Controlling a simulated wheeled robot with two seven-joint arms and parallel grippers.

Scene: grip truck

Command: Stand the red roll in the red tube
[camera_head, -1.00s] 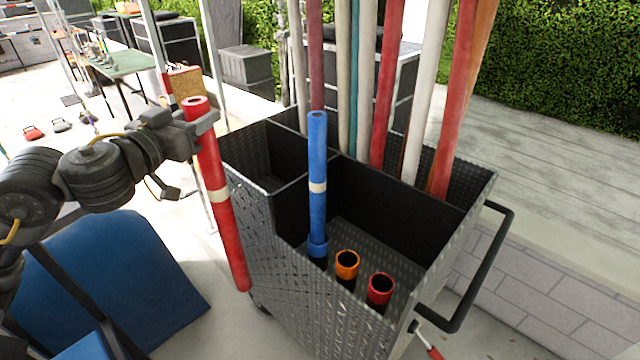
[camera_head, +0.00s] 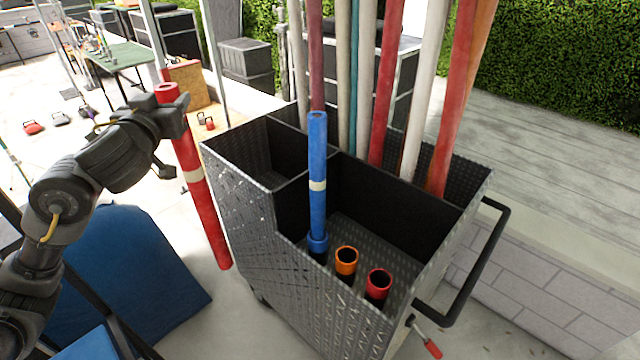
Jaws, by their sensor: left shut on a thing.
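The red roll (camera_head: 205,208) is a long red cylinder with a pale band around its middle. My left gripper (camera_head: 172,112) is shut on it near its top end. The roll hangs nearly upright, tilted a little, with its lower end farther right, in the air left of the cart and apart from it. The red tube (camera_head: 379,284) is a short, open, dark tube with a red rim in the cart's front compartment, and it looks empty. My right gripper is out of view.
The black metal cart (camera_head: 240,215) has raised walls and a side handle (camera_head: 480,290). A blue roll (camera_head: 317,170) stands in a blue-rimmed tube, beside an empty orange-rimmed tube (camera_head: 346,260). Several tall rolls stand in the rear compartments.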

